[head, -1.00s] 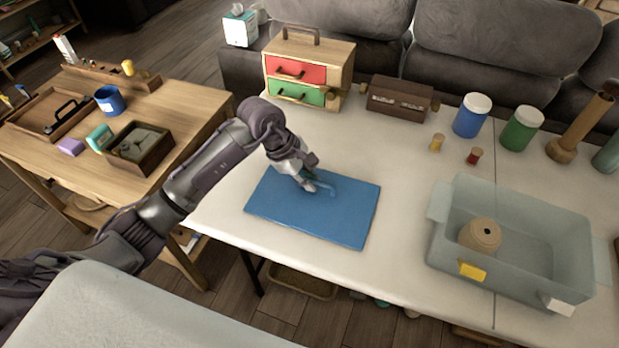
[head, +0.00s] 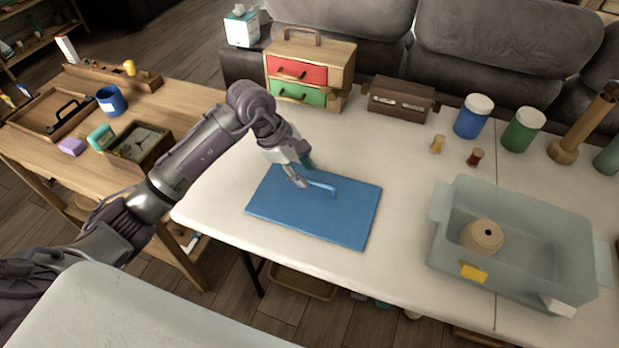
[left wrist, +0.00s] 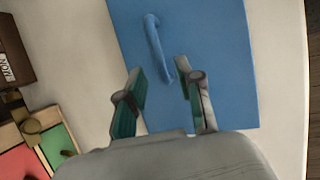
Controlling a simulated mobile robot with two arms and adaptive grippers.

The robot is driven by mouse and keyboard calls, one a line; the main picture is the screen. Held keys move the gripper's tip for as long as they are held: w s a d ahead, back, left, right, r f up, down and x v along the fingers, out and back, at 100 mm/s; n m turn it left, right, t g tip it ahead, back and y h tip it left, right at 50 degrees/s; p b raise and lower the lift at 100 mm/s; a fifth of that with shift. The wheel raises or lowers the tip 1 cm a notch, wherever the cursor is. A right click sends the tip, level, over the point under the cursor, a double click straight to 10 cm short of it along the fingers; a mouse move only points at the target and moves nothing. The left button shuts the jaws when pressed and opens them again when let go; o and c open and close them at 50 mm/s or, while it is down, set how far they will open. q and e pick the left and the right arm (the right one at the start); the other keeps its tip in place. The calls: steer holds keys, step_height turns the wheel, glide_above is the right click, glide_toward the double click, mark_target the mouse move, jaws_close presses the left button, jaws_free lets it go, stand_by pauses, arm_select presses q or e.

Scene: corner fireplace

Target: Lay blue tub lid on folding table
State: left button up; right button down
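The blue tub lid (head: 330,219) lies flat on the white folding table (head: 395,265), left of the clear tub. Its raised handle (head: 321,188) stands near its middle; the lid fills the middle of the left wrist view (left wrist: 205,45). My left gripper (head: 301,176) is just above the lid, beside the handle's left end. My right gripper is not in view.
The clear tub (head: 560,283) with a round tan object (head: 481,236) stands at the right. A drawer box (head: 335,70), brown case (head: 400,97) and jars (head: 472,116) line the back. A wooden side table (head: 195,100) stands left. Table around the lid is clear.

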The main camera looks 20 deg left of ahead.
arm_select(q)
steer(key=v, duration=0.8)
